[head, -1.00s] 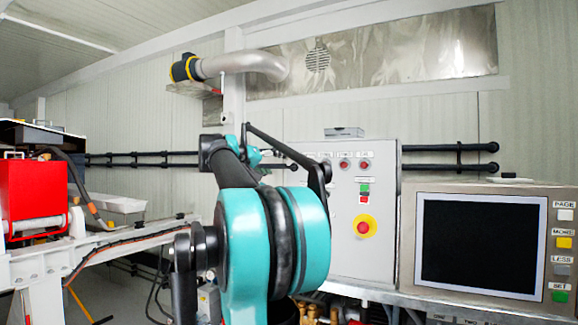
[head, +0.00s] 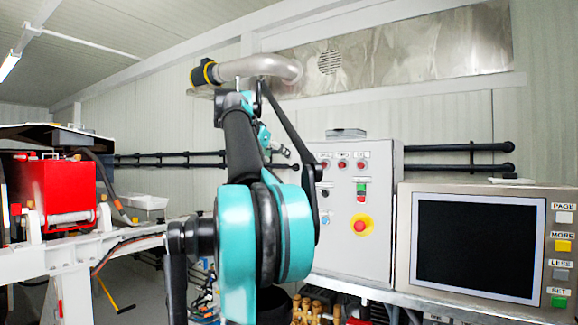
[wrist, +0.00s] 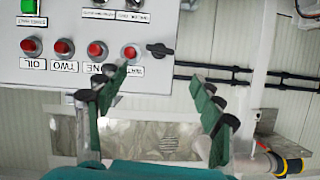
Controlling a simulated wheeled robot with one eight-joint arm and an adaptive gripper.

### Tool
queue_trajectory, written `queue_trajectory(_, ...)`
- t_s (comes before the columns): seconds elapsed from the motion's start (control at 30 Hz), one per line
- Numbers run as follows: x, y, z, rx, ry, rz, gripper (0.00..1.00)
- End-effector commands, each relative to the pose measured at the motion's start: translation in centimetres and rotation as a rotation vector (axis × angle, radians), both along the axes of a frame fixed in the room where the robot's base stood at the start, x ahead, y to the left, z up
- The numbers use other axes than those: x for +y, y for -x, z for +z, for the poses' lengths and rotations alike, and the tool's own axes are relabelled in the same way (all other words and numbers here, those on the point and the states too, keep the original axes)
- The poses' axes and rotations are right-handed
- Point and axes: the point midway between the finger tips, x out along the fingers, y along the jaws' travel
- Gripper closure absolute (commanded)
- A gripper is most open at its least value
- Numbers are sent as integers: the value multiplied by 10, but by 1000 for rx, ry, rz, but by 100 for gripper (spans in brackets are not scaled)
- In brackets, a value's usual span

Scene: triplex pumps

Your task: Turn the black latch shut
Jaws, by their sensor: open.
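The black latch (wrist: 160,49) is a small dark handle at the right edge of the grey control cabinet in the wrist view, which shows the cabinet upside down. It lies roughly sideways in the picture, beside a red button (wrist: 130,53). My gripper (wrist: 160,78) is open and empty, its two green-and-black fingers spread below the latch in that view, with the latch between their lines. The fingers appear apart from the latch. In the head view my arm hides the latch, and only a little of my gripper (head: 264,136) shows.
The grey cabinet (head: 380,225) carries several red buttons, a green button and a yellow-ringed emergency stop (head: 361,225). Black pipes (head: 455,147) run along the wall. A screen unit (head: 480,245) stands at right, and a red box (head: 62,190) at left.

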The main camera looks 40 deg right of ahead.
Motion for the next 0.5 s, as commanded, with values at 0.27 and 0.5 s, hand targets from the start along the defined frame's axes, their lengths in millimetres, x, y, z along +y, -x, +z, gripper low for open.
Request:
queue_trajectory(0.27, -47, -21, -21, 0, 0, -3, 33)
queue_trajectory(0.5, -74, -34, -33, 0, 1, 0, 33)
